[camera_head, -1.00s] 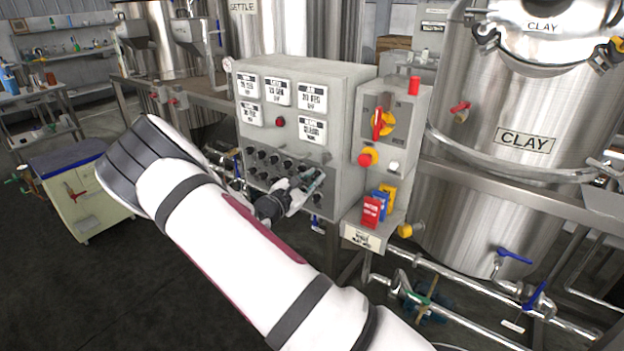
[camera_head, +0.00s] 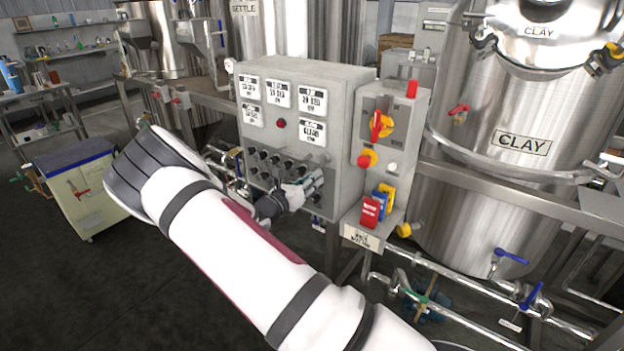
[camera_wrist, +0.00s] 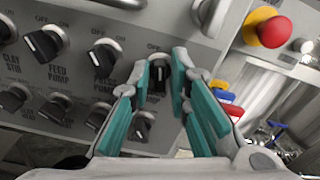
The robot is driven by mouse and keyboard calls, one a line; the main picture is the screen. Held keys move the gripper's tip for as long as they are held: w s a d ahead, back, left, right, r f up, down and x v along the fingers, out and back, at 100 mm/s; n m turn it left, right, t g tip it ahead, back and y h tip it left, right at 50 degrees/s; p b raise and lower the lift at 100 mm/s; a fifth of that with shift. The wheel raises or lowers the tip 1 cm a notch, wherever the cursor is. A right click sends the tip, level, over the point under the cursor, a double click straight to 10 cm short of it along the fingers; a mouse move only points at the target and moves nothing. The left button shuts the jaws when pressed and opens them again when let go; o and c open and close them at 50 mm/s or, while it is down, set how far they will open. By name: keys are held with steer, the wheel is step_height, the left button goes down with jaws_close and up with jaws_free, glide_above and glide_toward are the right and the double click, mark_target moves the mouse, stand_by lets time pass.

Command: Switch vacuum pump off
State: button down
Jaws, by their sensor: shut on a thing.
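The grey control panel (camera_head: 340,176) carries rows of black rotary knobs below white displays. My gripper (camera_wrist: 160,66) is at the right of the upper knob row, its teal-padded fingers closed on a black knob (camera_wrist: 158,76). That knob's white pointer line stands nearly upright, with "OFF" printed above it; its name label is hidden by the fingers. In the head view my gripper (camera_head: 303,188) touches the panel's lower right area. Left of it, the wrist view shows a feed pump knob (camera_wrist: 44,42) and another pump knob (camera_wrist: 104,56) whose label is hard to read.
A lower knob (camera_wrist: 142,126) sits below, between the fingers. To the right is a switch box with a red-and-yellow emergency button (camera_wrist: 268,26) and red, blue and yellow padlocks or tags (camera_head: 372,211). The steel clay tank (camera_head: 490,190) stands further right.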

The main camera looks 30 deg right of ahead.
steer(key=shift+n, duration=1.4)
steer(key=c, duration=1.7)
jaws_free()
steer(key=v, duration=1.2)
